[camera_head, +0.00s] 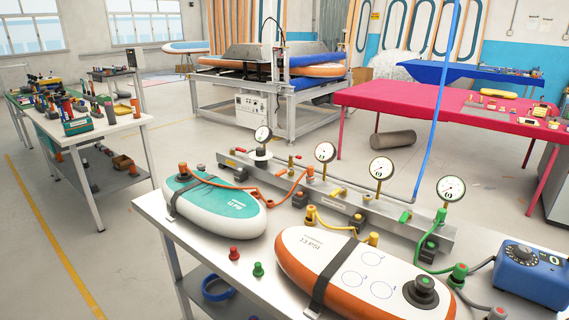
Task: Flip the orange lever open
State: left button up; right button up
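A long metal manifold (270,172) with several round gauges runs across the back of the workbench. An orange hose (262,199) runs from the teal board (215,203) to an orange fitting (310,172) at the manifold. A yellow lever (338,193) and a green lever (405,216) sit further right along the manifold. Neither of my grippers is in view.
A white and orange board (345,262) lies strapped at the front of the bench. A blue pump box (530,275) stands at the right. Red (234,253) and green (258,269) caps stand loose at the front. A blue hose (436,120) hangs down behind the manifold.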

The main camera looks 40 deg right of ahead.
aim_at(283, 171)
jog(key=i+z, duration=0.65)
jog(key=z, duration=0.2)
jog(key=i+j+z, duration=0.15)
jog(key=i+z, duration=0.25)
jog(key=i+j+z, duration=0.2)
jog(key=z, duration=0.2)
jog(key=j+z, duration=0.45)
jog(key=k+j+z, duration=0.1)
jog(key=j+z, duration=0.35)
jog(key=j, duration=0.2)
